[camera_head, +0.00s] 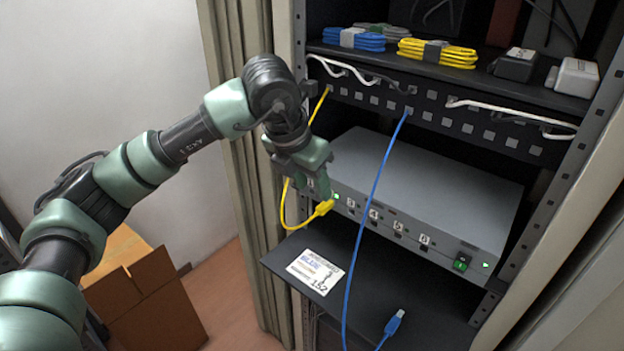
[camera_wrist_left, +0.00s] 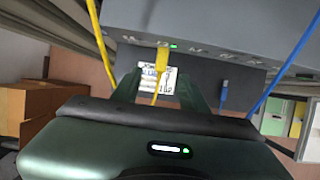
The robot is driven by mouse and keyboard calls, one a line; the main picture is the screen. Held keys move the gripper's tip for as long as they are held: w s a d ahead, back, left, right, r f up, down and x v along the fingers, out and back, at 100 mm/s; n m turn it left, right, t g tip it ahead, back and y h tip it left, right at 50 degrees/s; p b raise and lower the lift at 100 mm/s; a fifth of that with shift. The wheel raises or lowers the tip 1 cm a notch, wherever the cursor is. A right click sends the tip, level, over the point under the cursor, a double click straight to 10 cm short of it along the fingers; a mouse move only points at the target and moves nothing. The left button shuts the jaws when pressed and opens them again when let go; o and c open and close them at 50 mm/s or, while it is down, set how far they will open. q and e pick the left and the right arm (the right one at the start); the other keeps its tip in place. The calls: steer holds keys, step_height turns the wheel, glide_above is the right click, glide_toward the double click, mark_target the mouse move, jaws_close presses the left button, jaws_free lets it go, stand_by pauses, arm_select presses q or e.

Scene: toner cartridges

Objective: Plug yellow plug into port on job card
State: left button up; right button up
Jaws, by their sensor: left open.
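The yellow plug (camera_head: 325,207) is at the front face of the grey switch box (camera_head: 430,175), at the left end of its port row. In the left wrist view the yellow plug (camera_wrist_left: 162,58) meets the box front beside a lit green light; how deep it sits cannot be told. Its cable loops up to the patch panel. My left gripper (camera_head: 319,186) is open just above and behind the plug; its fingers (camera_wrist_left: 158,84) stand on either side of the plug and cable, apart from it. The job card (camera_head: 315,272) lies on the shelf below; its small print is unreadable.
A blue cable (camera_head: 372,200) hangs in front of the box, with its blue plug (camera_head: 394,323) loose on the dark shelf (camera_head: 430,325). The patch panel (camera_head: 440,110) is above. Coiled cables lie on the top shelf. A cardboard box (camera_head: 140,290) stands on the floor at left.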

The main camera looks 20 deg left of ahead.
mark_target(318, 213)
arm_select(q)
steer(key=p+x, duration=0.2)
steer(key=x, duration=0.4)
steer(key=shift+w+d+f, duration=0.15)
steer(key=shift+d+f, duration=0.05)
steer(key=shift+f, duration=0.15)
jaws_close()
steer(key=c, duration=0.7)
jaws_free()
jaws_close()
steer(key=shift+s+a, duration=0.1)
steer(key=shift+s, duration=0.15)
steer(key=shift+s+a+b, duration=0.2)
steer(key=shift+s+b, duration=0.15)
steer(key=shift+s, duration=0.15)
steer(key=shift+s+a, duration=0.1)
steer(key=shift+s, duration=0.15)
steer(key=shift+s+a+b, duration=0.1)
steer(key=shift+s+b, duration=0.2)
